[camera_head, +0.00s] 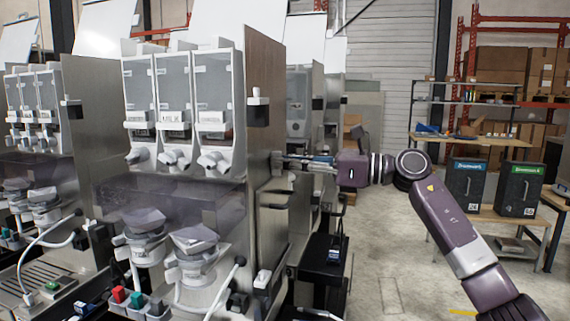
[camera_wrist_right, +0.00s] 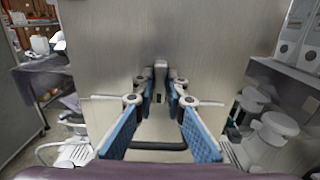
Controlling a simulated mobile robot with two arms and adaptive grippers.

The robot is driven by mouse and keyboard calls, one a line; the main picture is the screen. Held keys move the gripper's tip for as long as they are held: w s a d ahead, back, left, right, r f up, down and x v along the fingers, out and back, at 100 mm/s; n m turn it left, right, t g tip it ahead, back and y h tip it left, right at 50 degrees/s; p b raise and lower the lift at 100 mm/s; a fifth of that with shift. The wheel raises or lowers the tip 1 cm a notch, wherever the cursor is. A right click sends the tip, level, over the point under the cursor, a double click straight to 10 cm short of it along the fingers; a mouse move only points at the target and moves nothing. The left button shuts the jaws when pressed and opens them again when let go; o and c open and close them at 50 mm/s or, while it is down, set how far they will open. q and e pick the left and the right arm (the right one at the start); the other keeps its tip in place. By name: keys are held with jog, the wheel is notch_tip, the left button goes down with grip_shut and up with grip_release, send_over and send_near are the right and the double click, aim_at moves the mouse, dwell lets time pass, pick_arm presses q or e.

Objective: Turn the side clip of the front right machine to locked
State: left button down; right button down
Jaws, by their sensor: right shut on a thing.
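The front right machine (camera_head: 183,190) has three clear hoppers and a brushed metal side panel (camera_head: 264,60). My right gripper (camera_head: 284,160) reaches in from the right, its fingertips at the middle of this panel. In the right wrist view, the blue-padded fingers of my right gripper (camera_wrist_right: 160,100) point at the metal panel (camera_wrist_right: 215,40). They are shut on a small grey side clip (camera_wrist_right: 160,76), upright between the tips. The fingers partly hide it, and the panel mirrors them. I cannot read its lock position. My left gripper is not in view.
Other small clips sit on the panel above (camera_head: 258,102) and below (camera_head: 262,279) my right gripper. Another hopper machine (camera_head: 40,130) stands at left. A table with two dark boxes (camera_head: 466,182) is at right. Open floor (camera_head: 385,250) lies beneath my right arm.

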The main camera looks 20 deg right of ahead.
jog(key=shift+a+f, duration=0.1)
jog(key=shift+f, duration=0.1)
jog(key=c, duration=2)
grip_release()
jog(key=shift+o, duration=0.2)
jog(key=shift+r, duration=0.1)
jog(key=shift+d, duration=0.2)
jog(key=v, duration=1.2)
jog(key=shift+a, duration=0.15)
